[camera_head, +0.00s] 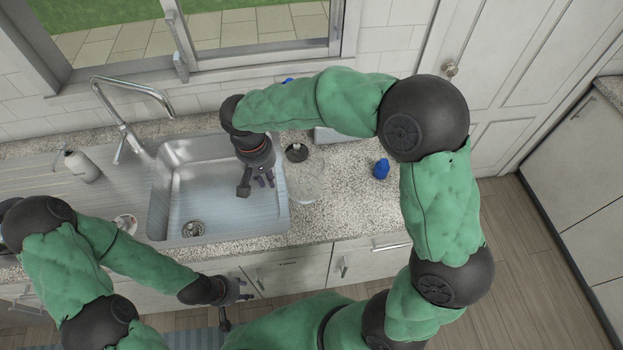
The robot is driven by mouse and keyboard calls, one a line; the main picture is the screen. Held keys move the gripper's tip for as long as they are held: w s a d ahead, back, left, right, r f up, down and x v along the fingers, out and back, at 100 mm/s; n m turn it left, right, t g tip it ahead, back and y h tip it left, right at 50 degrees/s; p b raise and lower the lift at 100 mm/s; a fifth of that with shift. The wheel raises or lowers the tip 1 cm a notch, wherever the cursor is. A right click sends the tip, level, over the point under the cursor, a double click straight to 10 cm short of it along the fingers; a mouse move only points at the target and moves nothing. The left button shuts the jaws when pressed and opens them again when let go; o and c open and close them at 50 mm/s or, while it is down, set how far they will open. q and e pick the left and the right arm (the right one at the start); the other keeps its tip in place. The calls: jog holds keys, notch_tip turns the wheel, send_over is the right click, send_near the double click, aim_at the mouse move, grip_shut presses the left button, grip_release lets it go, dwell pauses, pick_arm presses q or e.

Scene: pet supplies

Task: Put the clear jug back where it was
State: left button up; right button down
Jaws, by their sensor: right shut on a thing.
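The clear jug (306,186) is at the right rim of the sink, over the speckled counter. It is see-through and its outline is faint, so I cannot tell whether it touches the counter. My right gripper (264,182) points down at the jug's left side, over the sink's right part, and is shut on it. The exact grip is too small to make out. My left gripper (245,291) is low, in front of the cabinet doors and away from the jug. Its fingers are too small to judge.
The steel sink (221,236) has a tall faucet (128,128) at its back left. A dark round item (297,152) stands behind the jug. A small blue object (381,168) is on the right counter. A pale bottle (82,166) stands left.

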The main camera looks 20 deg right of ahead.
aim_at(303, 175)
jog(key=d+f, duration=0.2)
jog(key=d, duration=0.1)
jog(key=w+d+f, duration=0.1)
jog(key=d+f, duration=0.1)
jog(key=d, duration=0.1)
jog(key=w+d+f+b, duration=0.1)
jog(key=d+f, duration=0.2)
jog(key=shift+w+d, duration=0.2)
jog(key=shift+d, duration=0.1)
jog(key=shift+w+d+f, duration=0.15)
jog(key=shift+d+f, duration=0.5)
jog(key=shift+f, duration=1.75)
jog(key=shift+b, duration=0.3)
jog(key=c, duration=1.2)
grip_release()
jog(key=shift+f, duration=0.1)
